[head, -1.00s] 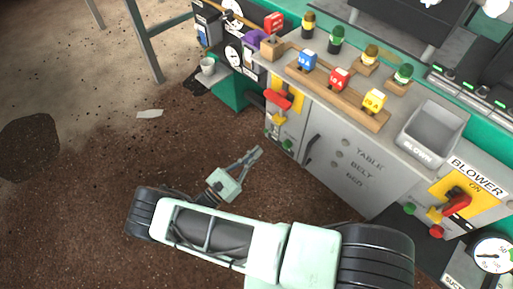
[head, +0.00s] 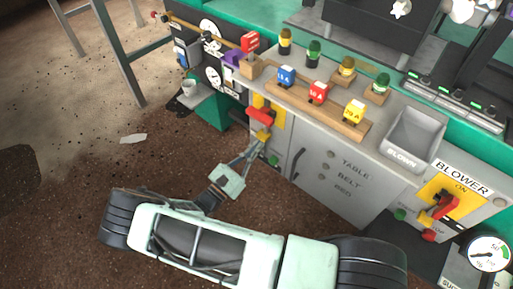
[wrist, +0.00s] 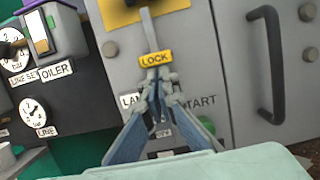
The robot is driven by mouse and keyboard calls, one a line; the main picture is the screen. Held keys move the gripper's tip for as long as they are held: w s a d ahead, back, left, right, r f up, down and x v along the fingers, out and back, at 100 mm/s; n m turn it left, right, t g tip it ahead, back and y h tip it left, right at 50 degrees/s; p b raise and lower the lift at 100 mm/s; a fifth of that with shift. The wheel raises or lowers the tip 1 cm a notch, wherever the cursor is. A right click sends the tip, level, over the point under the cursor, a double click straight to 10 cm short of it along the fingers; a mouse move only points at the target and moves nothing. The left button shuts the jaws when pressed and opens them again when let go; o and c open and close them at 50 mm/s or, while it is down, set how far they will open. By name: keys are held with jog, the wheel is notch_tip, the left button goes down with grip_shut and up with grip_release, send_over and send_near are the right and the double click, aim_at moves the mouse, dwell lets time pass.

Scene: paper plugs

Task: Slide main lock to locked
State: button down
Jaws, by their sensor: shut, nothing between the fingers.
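The main lock shows as a yellow tag marked LOCK (wrist: 155,57) on the grey cabinet front, below a grey lever bar and a yellow plate (wrist: 118,14). In the head view the yellow lock (head: 263,134) sits just under a red handle (head: 261,117). My gripper (wrist: 157,76) is shut and empty. Its fingertips are at the lower edge of the lock tag; I cannot tell whether they touch it. In the head view my gripper (head: 262,144) is right below the lock. My fingers partly hide the labels behind them, one ending in START.
A dark door handle (wrist: 268,62) stands out to the right of the lock. Gauges and a box marked OILER (wrist: 37,32) are on the left. Above is a counter with coloured plugs on a wooden rack (head: 322,108). The brown floor on the left is mostly clear.

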aim_at(260, 137)
jog(key=shift+r, duration=0.1)
jog(key=shift+r+p, duration=1.05)
jog(key=shift+r, duration=0.45)
notch_tip(260, 137, down, 5)
jog(key=b, duration=0.4)
jog(key=p+v, duration=0.2)
jog(key=v, duration=0.8)
jog(key=shift+r, duration=0.2)
jog(key=shift+a, duration=0.1)
